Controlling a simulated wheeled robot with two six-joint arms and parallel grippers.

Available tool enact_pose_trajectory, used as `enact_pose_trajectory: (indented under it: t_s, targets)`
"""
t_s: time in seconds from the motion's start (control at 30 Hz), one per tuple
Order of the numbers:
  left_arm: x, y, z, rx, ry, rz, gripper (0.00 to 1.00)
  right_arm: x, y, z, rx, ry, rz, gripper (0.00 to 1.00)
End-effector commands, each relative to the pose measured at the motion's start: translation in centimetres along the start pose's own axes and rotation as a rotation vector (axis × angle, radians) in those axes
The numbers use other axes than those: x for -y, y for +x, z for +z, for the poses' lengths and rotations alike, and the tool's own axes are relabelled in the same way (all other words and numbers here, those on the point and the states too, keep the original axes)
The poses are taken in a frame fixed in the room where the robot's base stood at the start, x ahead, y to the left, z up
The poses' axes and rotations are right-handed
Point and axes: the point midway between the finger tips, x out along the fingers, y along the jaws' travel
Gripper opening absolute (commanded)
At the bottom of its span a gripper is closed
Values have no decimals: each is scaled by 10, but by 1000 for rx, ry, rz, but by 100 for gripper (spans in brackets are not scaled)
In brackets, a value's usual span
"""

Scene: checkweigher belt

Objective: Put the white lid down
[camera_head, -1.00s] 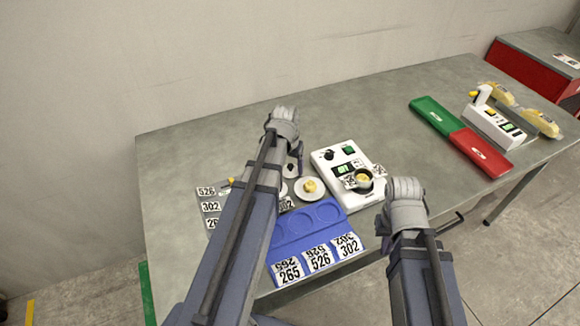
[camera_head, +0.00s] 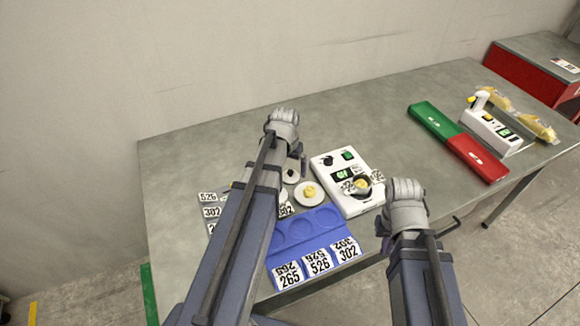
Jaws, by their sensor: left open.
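A small white disc with a dark knob, which looks like the white lid (camera_head: 290,175), lies on the grey table just below my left gripper (camera_head: 301,165). My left arm covers part of the area around it. The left gripper is open, its dark fingers close to the lid; I cannot tell whether they touch it. My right gripper (camera_head: 381,226) is mostly hidden behind its own wrist, beside the front right of the white scale (camera_head: 352,205). Its jaw state does not show.
A dark-rimmed cup with yellow contents (camera_head: 362,186) stands on the scale. A white dish with a yellow piece (camera_head: 309,193) sits left of it. A blue tray (camera_head: 305,243) with number cards lies in front. Green (camera_head: 433,121) and red (camera_head: 477,158) mats lie right. The back table is clear.

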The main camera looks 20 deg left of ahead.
Motion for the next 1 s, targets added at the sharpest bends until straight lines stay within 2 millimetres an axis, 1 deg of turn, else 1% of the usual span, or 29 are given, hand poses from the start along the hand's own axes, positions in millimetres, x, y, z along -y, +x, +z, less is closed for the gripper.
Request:
enact_pose_trajectory:
  t_s: [0.03, 0.4, 0.53, 0.7, 1.0]
  targets:
    - [0, -14, 0, 0, 0, 0, 100, -1, -14, 1, 0, 0, 0, 0]
    - [0, -71, -1, 0, 0, 0, 100, -7, -70, 4, 0, 0, 0, 0]
    - [0, -88, 0, 0, 0, 0, 100, -8, -86, 5, 0, 0, 0, 0]
    - [0, -98, 0, 0, 0, 0, 100, -9, -96, 6, 0, -1, 0, 0]
    - [-2, -97, 1, 1, 3, 0, 100, -9, -95, 6, 0, -1, 0, 0]
